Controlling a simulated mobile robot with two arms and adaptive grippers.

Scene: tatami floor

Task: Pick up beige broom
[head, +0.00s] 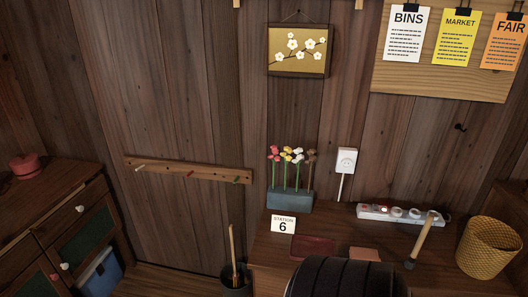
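No thing in the head view is clearly a whole broom. Thin beige sticks (232,245) stand upright in a dark bin (237,289) on the floor near the lower middle; their lower ends are hidden inside it. A beige handle with a dark lower end (424,240) stands tilted on the wooden desk at the right. I cannot tell whether either one is the beige broom. Neither of my grippers is in view.
A drawer cabinet (62,222) and blue bin (101,272) stand left.

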